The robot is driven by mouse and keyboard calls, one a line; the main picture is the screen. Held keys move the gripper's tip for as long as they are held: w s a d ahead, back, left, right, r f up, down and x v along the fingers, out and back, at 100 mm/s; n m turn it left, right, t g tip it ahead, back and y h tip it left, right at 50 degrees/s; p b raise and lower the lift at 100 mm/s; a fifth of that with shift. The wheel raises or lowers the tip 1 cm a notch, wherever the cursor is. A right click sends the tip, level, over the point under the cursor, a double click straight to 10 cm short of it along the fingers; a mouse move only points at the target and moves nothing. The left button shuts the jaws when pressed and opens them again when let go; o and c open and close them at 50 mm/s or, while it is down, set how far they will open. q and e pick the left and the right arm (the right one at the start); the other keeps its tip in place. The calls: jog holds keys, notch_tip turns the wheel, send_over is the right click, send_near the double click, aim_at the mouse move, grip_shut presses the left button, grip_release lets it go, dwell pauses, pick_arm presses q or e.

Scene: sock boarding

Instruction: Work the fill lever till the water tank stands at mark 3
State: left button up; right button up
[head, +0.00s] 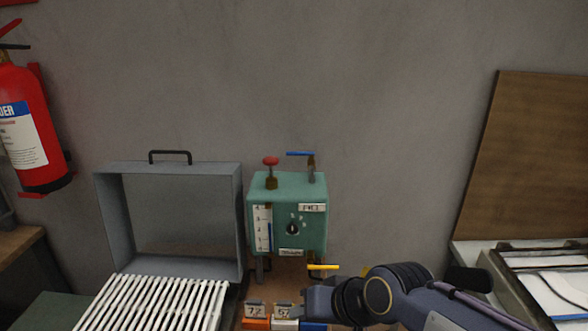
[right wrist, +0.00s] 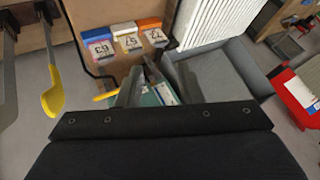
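The water tank (head: 285,236) is a green box against the wall in the head view. It has a red knob (head: 271,162) and a blue-handled lever (head: 301,154) on top. My left gripper is out of view.
An open grey box (head: 168,168) and white slatted rack (head: 150,303) stand left of the tank. Numbered cards on coloured blocks (head: 256,322) are just in front. A fire extinguisher (head: 28,130) hangs left. A brown board (head: 525,150) leans right. A yellow-ended bar (right wrist: 53,95) shows in the wrist view.

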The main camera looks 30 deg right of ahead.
jog(key=w+d+r+m+t+h+p, duration=0.1)
jog(key=w+d+r+m+t+p, duration=0.2)
jog(key=w, duration=0.6)
jog(key=w+d+r+m+t, duration=0.1)
jog(key=w+d+r+m, duration=0.25)
jog(key=w+r, duration=0.45)
jog(key=m+t+h+p, duration=0.2)
jog(key=m+t+h, duration=0.2)
jog(key=m, duration=0.5)
send_near(296, 154)
jog(key=shift+w+f, duration=0.1)
jog(key=shift+w, duration=0.55)
jog(key=shift+w+d+m+p, duration=0.25)
jog(key=shift+w+p, duration=0.1)
jog(key=p+x, duration=0.3)
jog(key=x, duration=0.3)
jog(key=shift+a, duration=0.1)
jog(key=shift+w+f, duration=0.15)
jog(key=shift+w, duration=0.4)
grip_shut()
